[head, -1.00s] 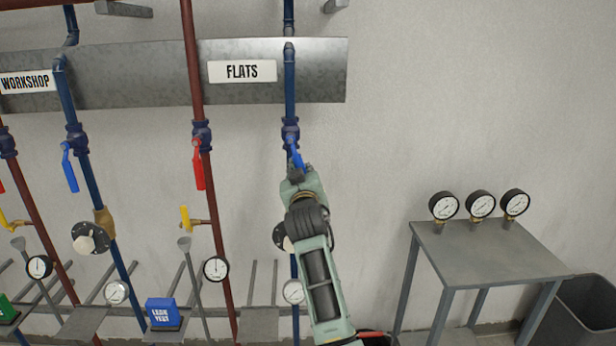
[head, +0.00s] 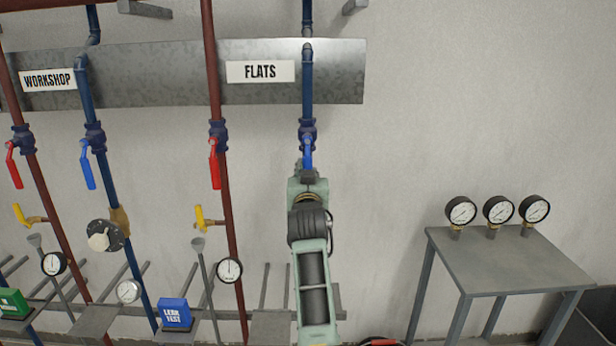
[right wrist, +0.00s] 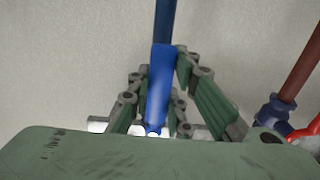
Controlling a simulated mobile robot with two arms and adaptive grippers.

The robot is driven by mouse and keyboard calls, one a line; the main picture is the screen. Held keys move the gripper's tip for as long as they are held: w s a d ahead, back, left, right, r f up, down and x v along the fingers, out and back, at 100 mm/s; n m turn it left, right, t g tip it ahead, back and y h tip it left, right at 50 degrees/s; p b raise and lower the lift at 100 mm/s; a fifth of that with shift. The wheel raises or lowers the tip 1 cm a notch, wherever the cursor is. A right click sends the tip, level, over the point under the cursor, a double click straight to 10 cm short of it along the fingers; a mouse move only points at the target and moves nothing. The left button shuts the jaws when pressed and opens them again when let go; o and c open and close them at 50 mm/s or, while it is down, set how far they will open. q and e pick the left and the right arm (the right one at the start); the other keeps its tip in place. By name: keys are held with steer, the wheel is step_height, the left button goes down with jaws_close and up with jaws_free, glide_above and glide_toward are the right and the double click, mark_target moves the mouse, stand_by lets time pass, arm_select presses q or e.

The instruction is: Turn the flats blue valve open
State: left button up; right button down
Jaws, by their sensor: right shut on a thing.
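The flats blue valve (head: 307,128) sits on the blue pipe under the FLATS sign (head: 260,72). Its blue handle (head: 308,153) hangs straight down, in line with the pipe. My right gripper (head: 307,172) comes from below and is shut on the lower part of the handle. In the right wrist view the blue handle (right wrist: 160,80) runs between the green fingers of the right gripper (right wrist: 160,95). The handle's tip is hidden by the gripper in the head view. My left gripper is not in view.
The flats red valve handle (head: 215,163) hangs to the left. Further left are the workshop blue handle (head: 88,165) and red handle (head: 14,165). A grey table (head: 500,262) with three gauges stands right. The wall between it and my arm is clear.

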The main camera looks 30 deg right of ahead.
steer(key=c, duration=1.6)
jaws_free()
steer(key=shift+a, duration=0.1)
steer(key=v, duration=0.7)
steer(key=shift+s+a, duration=0.1)
steer(key=shift+s, duration=0.15)
steer(key=shift+w+f, duration=0.1)
